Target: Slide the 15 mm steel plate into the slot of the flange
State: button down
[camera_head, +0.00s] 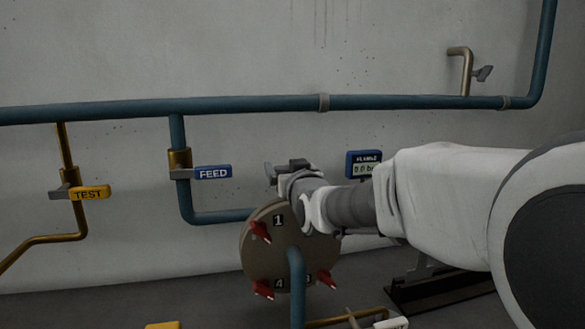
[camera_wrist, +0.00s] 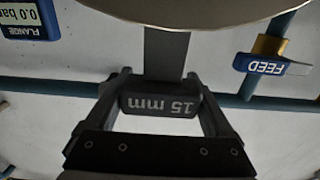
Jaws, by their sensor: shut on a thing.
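The 15 mm steel plate (camera_wrist: 164,55) is a flat grey strip with a dark grip block marked "15 mm" (camera_wrist: 160,104). My gripper (camera_wrist: 159,78) is shut on this block from both sides. In the wrist view the strip reaches up to the edge of the round flange (camera_wrist: 200,12). Whether its end is inside the slot or only behind or against the rim cannot be told. In the head view the flange (camera_head: 268,262) is a beige disc with red-tipped bolts and number labels, and my gripper (camera_head: 287,170) is at its top. The plate is mostly hidden there.
A blue pipe (camera_head: 240,104) crosses the wall, with a FEED valve handle (camera_head: 213,172) left of the flange and a yellow TEST handle (camera_head: 90,192) farther left. A pressure display (camera_head: 363,163) is right of my gripper and reads 0.0 bar in the wrist view. A pipe (camera_head: 297,285) stands before the flange.

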jog(key=shift+f+b, duration=1.4)
jog(key=shift+b, duration=0.05)
grip_release()
jog(key=shift+r, duration=0.1)
jog(key=v, duration=1.7)
jog(key=shift+s+p, duration=0.25)
jog(key=shift+p, duration=0.05)
